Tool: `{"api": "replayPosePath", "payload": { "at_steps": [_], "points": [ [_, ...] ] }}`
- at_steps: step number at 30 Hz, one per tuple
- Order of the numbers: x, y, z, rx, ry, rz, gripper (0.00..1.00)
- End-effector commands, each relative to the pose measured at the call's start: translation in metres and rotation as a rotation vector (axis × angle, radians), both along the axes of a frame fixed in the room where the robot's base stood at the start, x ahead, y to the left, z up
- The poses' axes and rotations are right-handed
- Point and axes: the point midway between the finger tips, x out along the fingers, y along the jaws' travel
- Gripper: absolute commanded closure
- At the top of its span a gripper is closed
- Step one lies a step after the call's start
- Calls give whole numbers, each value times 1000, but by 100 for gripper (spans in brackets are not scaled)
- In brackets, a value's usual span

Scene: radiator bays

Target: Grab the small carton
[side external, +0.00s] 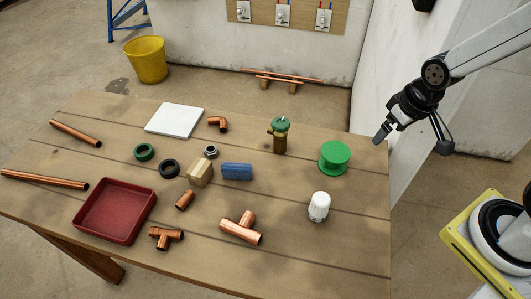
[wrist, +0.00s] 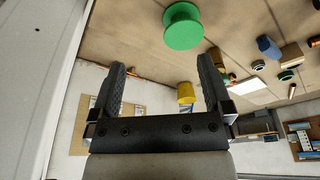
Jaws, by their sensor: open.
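The small carton (side external: 200,173) is a tan cardboard box with a lighter tape strip. It sits near the middle of the wooden table in the side external view, just left of a blue block (side external: 237,171). In the wrist view a brown box that looks like the carton (wrist: 291,55) shows at the upper right, beside the blue block (wrist: 268,46). My gripper (side external: 379,138) is raised off the table's right edge, far to the right of the carton. In the wrist view my gripper (wrist: 162,78) has its two fingers wide apart with nothing between them.
Around the carton are a black ring (side external: 169,169), a grey ring (side external: 211,151) and a short copper piece (side external: 185,200). A brass valve (side external: 280,136), green spool (side external: 333,157) and white cylinder (side external: 319,207) stand between it and my gripper. A red tray (side external: 103,238) lies front left.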

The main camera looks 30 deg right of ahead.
Motion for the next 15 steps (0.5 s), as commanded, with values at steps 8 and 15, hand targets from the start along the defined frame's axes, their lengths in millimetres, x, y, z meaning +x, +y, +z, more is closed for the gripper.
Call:
{"api": "replayPosePath", "payload": {
  "at_steps": [8, 15],
  "points": [
    [10, 4, 0, 20, 16, -36, 0],
    [46, 19, -4, 100, 83, -180, 0]
  ]
}}
